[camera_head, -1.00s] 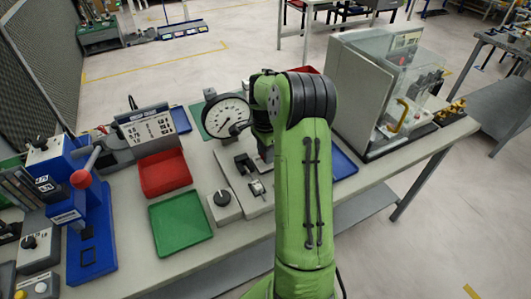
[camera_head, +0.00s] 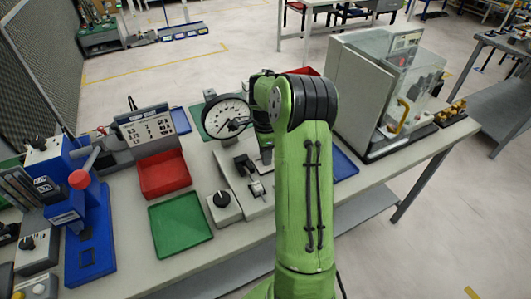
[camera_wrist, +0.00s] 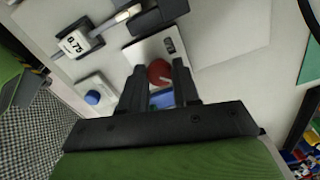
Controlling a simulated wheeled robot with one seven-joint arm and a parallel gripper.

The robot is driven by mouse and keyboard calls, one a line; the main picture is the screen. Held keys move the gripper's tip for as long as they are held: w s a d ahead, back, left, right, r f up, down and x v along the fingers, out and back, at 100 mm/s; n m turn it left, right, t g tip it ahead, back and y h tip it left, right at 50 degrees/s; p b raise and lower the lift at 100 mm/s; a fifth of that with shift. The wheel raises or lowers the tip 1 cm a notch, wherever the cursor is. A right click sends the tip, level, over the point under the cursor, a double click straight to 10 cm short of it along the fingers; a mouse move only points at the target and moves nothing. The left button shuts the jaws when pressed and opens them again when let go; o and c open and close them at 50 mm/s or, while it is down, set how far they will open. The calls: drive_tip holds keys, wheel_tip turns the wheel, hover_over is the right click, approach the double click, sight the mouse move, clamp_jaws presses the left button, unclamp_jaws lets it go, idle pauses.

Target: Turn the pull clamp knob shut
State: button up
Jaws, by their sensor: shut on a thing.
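In the wrist view, a red round knob (camera_wrist: 159,73) sits between the fingers of my gripper (camera_wrist: 160,68), on a pale plate with a small dark label. The black fingers stand on either side of it, and the jaws are closed on it. A blue part (camera_wrist: 162,99) shows between the fingers, nearer the palm. The knob's turn angle cannot be told. In the head view, my green arm hides the gripper and the knob. The fixture with black clamps (camera_head: 257,190) stands on the bench just left of the arm.
A round dial gauge (camera_head: 227,118) stands close left of my arm. A red tray (camera_head: 164,174) and green tray (camera_head: 180,225) lie further left, beside a blue press (camera_head: 90,230). A clear-fronted enclosure (camera_head: 385,95) stands to the right. In the wrist view, a 0.75 block (camera_wrist: 75,44) is near.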

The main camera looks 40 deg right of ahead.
drive_tip(key=o, duration=1.1)
drive_tip(key=shift+c, duration=0.2)
wheel_tip(320, 180, up, 16)
drive_tip(key=p, duration=0.3)
drive_tip(key=shift+p, duration=0.4)
